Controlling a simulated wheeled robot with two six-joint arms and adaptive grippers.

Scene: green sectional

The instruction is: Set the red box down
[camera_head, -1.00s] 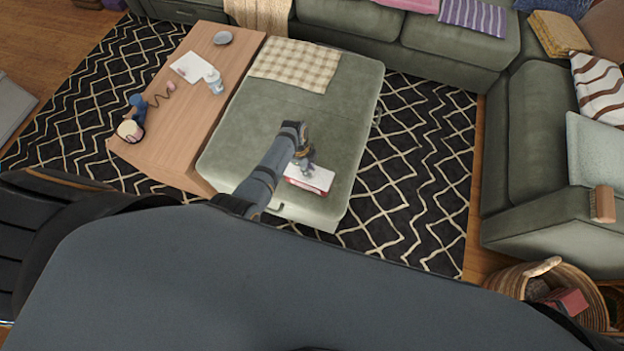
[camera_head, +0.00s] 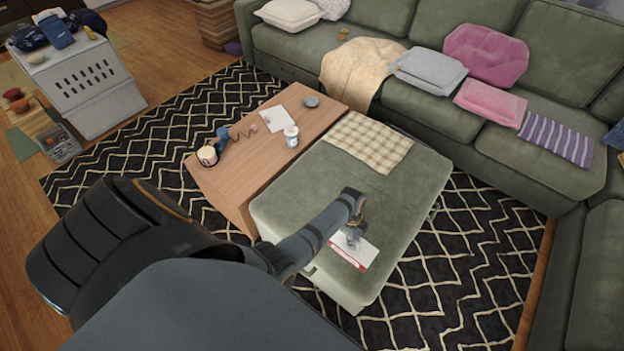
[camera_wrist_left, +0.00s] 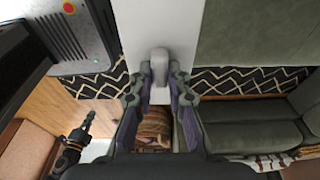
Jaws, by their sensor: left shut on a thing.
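My left gripper (camera_head: 354,236) reaches over the near end of the green ottoman and is shut on the red box (camera_head: 364,256). The box shows a white top and a red edge. I cannot tell whether it touches the ottoman. In the left wrist view, the fingers (camera_wrist_left: 160,95) stand on either side of a white surface (camera_wrist_left: 134,30) with a grey knob-like part (camera_wrist_left: 160,66). My right gripper is outside the head view; a dark gripper, apparently mine, shows small in the left wrist view (camera_wrist_left: 84,128), its jaws unclear.
The green ottoman (camera_head: 330,185) has free room around the box and a checked cloth (camera_head: 372,142) at its far end. A wooden table (camera_head: 250,170) beside it bears a white bottle (camera_head: 291,137), paper and a mug. A green sectional (camera_head: 450,120) stands behind, on a patterned rug (camera_head: 440,290).

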